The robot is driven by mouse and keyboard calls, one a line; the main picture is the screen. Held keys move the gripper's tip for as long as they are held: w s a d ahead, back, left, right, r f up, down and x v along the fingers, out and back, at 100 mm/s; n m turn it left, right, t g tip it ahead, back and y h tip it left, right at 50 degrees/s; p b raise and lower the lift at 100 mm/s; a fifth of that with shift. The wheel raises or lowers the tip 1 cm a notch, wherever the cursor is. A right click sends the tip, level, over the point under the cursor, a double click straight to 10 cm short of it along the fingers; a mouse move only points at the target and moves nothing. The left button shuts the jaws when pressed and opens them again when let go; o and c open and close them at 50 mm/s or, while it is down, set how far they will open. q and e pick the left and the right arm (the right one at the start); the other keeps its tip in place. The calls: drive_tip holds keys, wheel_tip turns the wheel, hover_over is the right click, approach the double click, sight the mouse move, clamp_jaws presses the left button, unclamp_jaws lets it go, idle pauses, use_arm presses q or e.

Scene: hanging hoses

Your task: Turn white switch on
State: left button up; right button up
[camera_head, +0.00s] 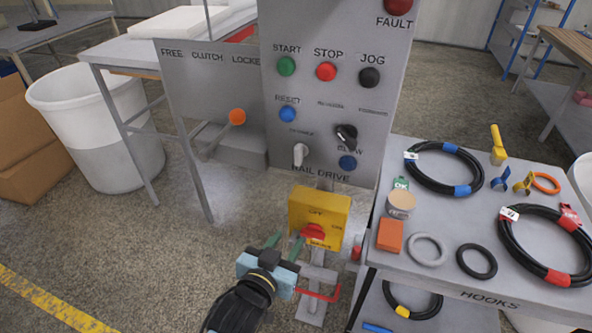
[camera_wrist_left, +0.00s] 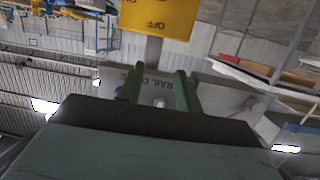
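The white switch (camera_head: 300,154) is a small lever knob low on the grey control panel (camera_head: 345,100), just above the words RAIL DRIVE. Its handle points roughly downward; the small label above it is too blurred to read. It also shows as a pale knob (camera_wrist_left: 159,102) between my fingers in the upside-down left wrist view. My left gripper (camera_head: 285,244) is below the panel, in front of the yellow box's lower left edge. Its green fingers are apart, with nothing seen between them, and they are clear of the white switch. My right gripper is not in view.
A yellow box (camera_head: 319,205) with a red rotary switch (camera_head: 314,231) stands below the panel. A black selector (camera_head: 346,134) and blue button (camera_head: 348,162) are right of the white switch. An orange-knobbed lever (camera_head: 237,117) sticks out at left. A hose table (camera_head: 480,290) stands right.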

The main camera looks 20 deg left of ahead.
sight(297, 157)
use_arm(q)
wheel_tip(297, 157, up, 12)
drive_tip(key=a+n+t+y, duration=0.1)
drive_tip(key=a+t, duration=0.1)
drive_tip(key=t, duration=0.1)
drive_tip(key=w, duration=1.3)
drive_tip(key=shift+d+r, duration=0.25)
drive_tip(key=shift+r, duration=0.05)
clamp_jaws()
